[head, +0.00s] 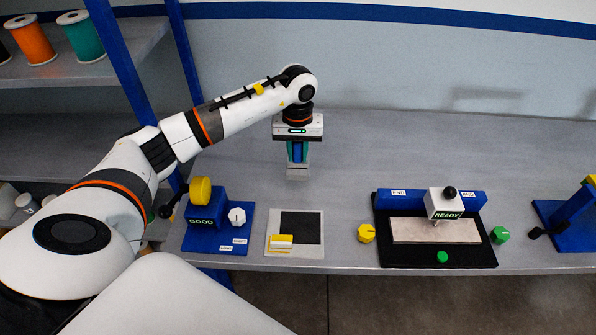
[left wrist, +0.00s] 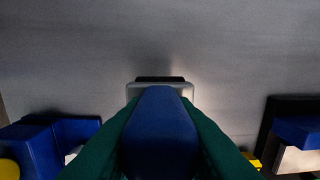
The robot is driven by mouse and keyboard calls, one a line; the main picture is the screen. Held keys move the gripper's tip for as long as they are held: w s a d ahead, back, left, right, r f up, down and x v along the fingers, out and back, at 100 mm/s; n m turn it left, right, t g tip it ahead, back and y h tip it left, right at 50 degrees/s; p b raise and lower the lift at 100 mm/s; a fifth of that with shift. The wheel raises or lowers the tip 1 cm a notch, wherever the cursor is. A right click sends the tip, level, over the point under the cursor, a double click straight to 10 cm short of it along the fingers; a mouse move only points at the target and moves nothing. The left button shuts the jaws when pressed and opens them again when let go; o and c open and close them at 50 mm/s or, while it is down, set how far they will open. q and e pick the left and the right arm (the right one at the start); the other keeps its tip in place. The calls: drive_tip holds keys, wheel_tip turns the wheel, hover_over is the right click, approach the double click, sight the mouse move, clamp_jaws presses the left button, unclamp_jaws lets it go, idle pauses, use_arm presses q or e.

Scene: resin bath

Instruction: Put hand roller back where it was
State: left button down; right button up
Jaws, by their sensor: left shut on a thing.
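My left gripper (head: 297,157) points down over the back middle of the bench. Its green fingers are shut on the hand roller. In the left wrist view the roller's blue handle (left wrist: 160,125) lies between the two fingers, with a pale grey head and a dark strip (left wrist: 160,79) beyond it. In the head view the pale lower end of the roller (head: 298,171) shows below the fingers. I cannot tell whether it touches the bench. My right gripper is not in view.
In front stand a blue "GOOD" device (head: 204,222), a grey plate with a black pad (head: 301,227), and a black-based "READY" station (head: 385,255) with knobs beside it. Another blue device (head: 577,232) is at the right edge. The bench (head: 400,150) is clear right of my gripper. Spools stand on a shelf (head: 100,72).

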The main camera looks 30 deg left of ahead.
sight(298, 163)
use_arm(q)
wheel_tip(298, 163, down, 2)
drive_tip(key=shift+f, duration=0.25)
wheel_tip(298, 163, down, 3)
drive_tip(key=shift+f+p, duration=0.1)
drive_tip(key=shift+p, duration=0.65)
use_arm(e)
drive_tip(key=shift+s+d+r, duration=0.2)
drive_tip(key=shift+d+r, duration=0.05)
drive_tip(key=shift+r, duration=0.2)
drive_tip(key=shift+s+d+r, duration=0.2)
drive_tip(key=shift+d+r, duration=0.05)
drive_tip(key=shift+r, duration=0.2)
use_arm(q)
drive_tip(key=shift+f, duration=0.1)
drive_tip(key=shift+f, duration=0.1)
drive_tip(key=c, duration=1.2)
unclamp_jaws()
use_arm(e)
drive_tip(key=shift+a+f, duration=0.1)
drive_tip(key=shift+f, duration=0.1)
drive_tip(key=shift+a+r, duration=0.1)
